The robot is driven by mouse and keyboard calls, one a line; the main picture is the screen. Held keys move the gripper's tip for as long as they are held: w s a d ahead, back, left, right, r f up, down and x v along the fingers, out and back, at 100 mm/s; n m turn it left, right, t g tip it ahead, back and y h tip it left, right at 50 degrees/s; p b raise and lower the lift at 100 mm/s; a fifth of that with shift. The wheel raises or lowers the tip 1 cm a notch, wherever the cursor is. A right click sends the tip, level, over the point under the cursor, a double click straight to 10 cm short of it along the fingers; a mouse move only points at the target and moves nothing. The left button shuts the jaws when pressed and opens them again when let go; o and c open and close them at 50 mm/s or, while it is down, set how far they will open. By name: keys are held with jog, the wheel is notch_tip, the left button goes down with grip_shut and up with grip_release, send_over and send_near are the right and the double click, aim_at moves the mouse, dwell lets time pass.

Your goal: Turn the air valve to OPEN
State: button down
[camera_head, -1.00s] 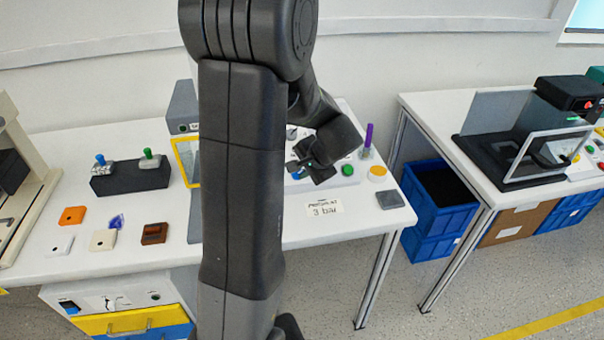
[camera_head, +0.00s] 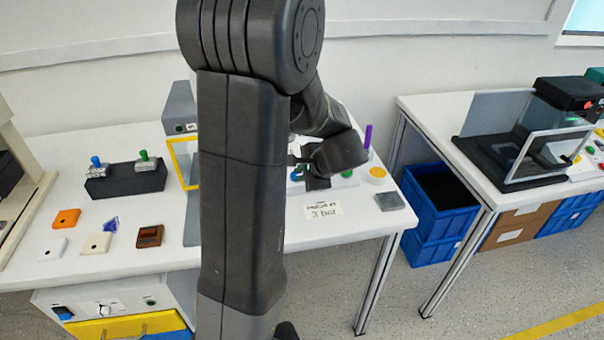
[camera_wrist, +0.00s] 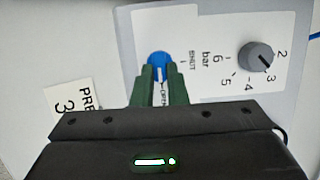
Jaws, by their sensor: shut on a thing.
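The air valve is a blue knob (camera_wrist: 158,63) on a pale panel (camera_wrist: 215,22) in the wrist view. My gripper (camera_wrist: 160,74) has its two green fingers on either side of the knob and is shut on it. The knob's white mark points down the picture, towards the OPEN label (camera_wrist: 164,98), which is partly covered by a finger. The SHUT label (camera_wrist: 192,62) is to the right of the knob. In the head view, my gripper (camera_head: 316,180) is over the panel, its fingertips mostly hidden, with a bit of blue (camera_head: 297,174) beside it.
A grey dial (camera_wrist: 257,57) with bar numbers sits right of the valve. A card reading 3 bar (camera_head: 323,211) lies in front of the panel.

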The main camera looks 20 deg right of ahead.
jog(key=shift+s+a+f, duration=0.1)
jog(key=shift+a+f, duration=0.05)
jog(key=shift+f, duration=0.1)
jog(key=c, duration=1.5)
grip_release()
jog(key=shift+o, duration=0.3)
jog(key=shift+r, duration=0.2)
jog(key=shift+r, duration=0.25)
jog(key=v, duration=1.3)
jog(key=shift+p, duration=0.45)
jog(key=shift+f, duration=0.15)
jog(key=x, duration=1.3)
jog(key=shift+f+b, duration=0.15)
jog(key=shift+b, duration=0.25)
